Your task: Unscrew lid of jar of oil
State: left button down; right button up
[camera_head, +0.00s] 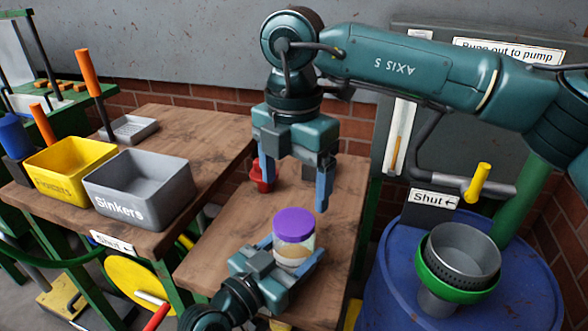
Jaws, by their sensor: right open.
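The jar of oil (293,249) is a clear jar with pale yellow contents and a purple lid (294,223). It is upright at the front of the middle wooden table, with its lid on. My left gripper (291,250) comes in low from the front, its blue fingers on both sides of the jar body and seemingly closed on it. The jar's base is partly hidden by this gripper. My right gripper (295,192) hangs above and behind the lid, pointing down, open and empty, apart from the lid.
A red object (262,178) stands on the wooden table (225,240) behind my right gripper. A yellow bin (68,168) and a grey Sinkers bin (138,188) are on the left table. A blue drum (400,270) with a green-rimmed strainer (460,265) stands right.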

aim_at(294, 221)
notch_tip(294, 221, down, 7)
jog(key=shift+r, duration=0.2)
jog(key=shift+c, duration=0.3)
